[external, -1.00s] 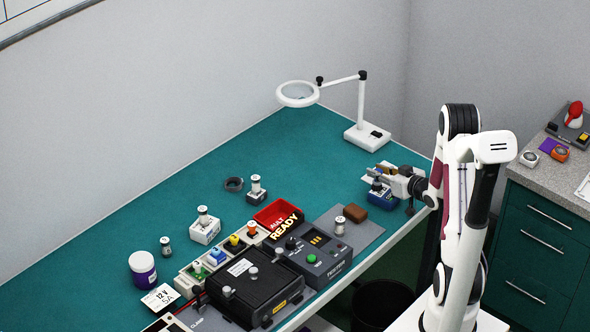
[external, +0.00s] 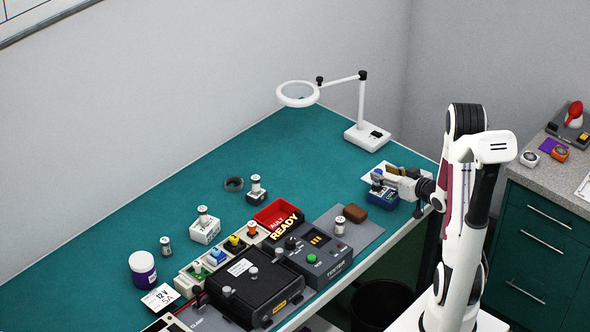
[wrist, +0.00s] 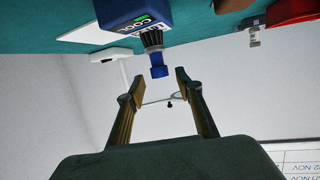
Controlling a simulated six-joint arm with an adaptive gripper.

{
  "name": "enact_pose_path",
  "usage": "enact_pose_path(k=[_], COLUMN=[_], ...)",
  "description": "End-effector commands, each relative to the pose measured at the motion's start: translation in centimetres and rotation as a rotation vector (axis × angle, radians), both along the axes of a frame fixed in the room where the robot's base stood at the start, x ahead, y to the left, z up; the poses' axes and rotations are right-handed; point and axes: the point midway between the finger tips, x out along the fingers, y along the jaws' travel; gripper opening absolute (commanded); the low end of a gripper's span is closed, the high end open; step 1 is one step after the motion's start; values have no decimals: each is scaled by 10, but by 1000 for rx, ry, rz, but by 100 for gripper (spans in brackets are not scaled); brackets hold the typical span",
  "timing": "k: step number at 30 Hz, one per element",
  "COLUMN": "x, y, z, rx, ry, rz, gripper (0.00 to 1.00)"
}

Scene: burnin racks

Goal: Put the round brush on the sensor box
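The round brush (wrist: 155,55), with a blue handle and dark bristles, shows in the wrist view, which looks upside down. Its bristle end meets a dark blue box (wrist: 134,14) whose label reads "COOL", and its handle points away from the box. In the external view the brush (external: 377,180) looks upright on the blue box (external: 383,197), small and partly covered by my gripper. Whether this is the sensor box I cannot read. My gripper (wrist: 160,82) is open, with its fingertips apart on either side of the handle's end and nothing held. It also shows in the external view (external: 384,179).
A white lamp base (external: 367,137) stands behind the gripper. A brown block (external: 355,213) lies on a grey mat nearby. The tester (external: 318,260) and a red bin (external: 277,213) stand to the left. The back middle of the green bench is clear.

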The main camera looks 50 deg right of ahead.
Motion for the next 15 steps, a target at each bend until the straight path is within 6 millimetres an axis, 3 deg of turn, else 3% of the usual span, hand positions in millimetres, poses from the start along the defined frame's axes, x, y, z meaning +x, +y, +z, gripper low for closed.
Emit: enact_pose_path(k=[6,15], x=[-26,-40], y=[4,8], z=[9,13], rx=[-1,-1], ry=[-2,-1], rz=[-3,-1], gripper=[36,36])
